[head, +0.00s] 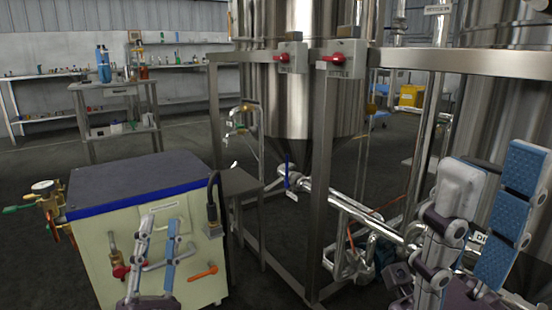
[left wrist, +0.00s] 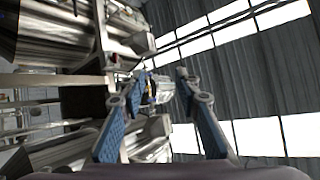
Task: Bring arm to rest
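My left gripper (head: 159,222) is low in the left half of the head view, in front of the cream side of a cabinet. In the left wrist view my left gripper (left wrist: 161,76) points upward, its two blue-padded fingers apart with nothing held between them. My right gripper (head: 496,165) is large and close at the right edge of the head view, fingers pointing up. Its fingers with blue pads stand apart, and I see nothing held between them. It covers part of the steel tank and pipes behind.
A cream cabinet (head: 188,275) with a dark top and valves stands at the left. A steel frame (head: 322,190) with two red switches (head: 284,57) surrounds a steel tank (head: 310,110). Pipes run low beneath it. A grey trolley (head: 117,90) stands behind on open floor (head: 185,140).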

